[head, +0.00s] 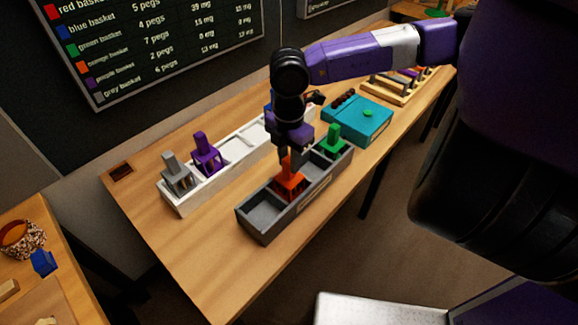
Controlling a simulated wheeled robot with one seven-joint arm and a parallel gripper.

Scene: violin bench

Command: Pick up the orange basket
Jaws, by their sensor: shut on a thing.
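The orange basket (289,184) is in the grey compartmented box (266,226) on the wooden bench, in a middle compartment. My gripper (286,162) points down from above and is shut on the upper part of the orange basket. The fingers partly hide its top. The basket looks upright and still low in the box; whether its base touches the floor of the box cannot be told.
A green basket (334,138) is at the box's far end. A white tray (235,153) behind holds a grey basket (178,176), a purple basket (206,154) and a partly hidden blue one. A teal box (358,122) is further right. The near-left bench is clear.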

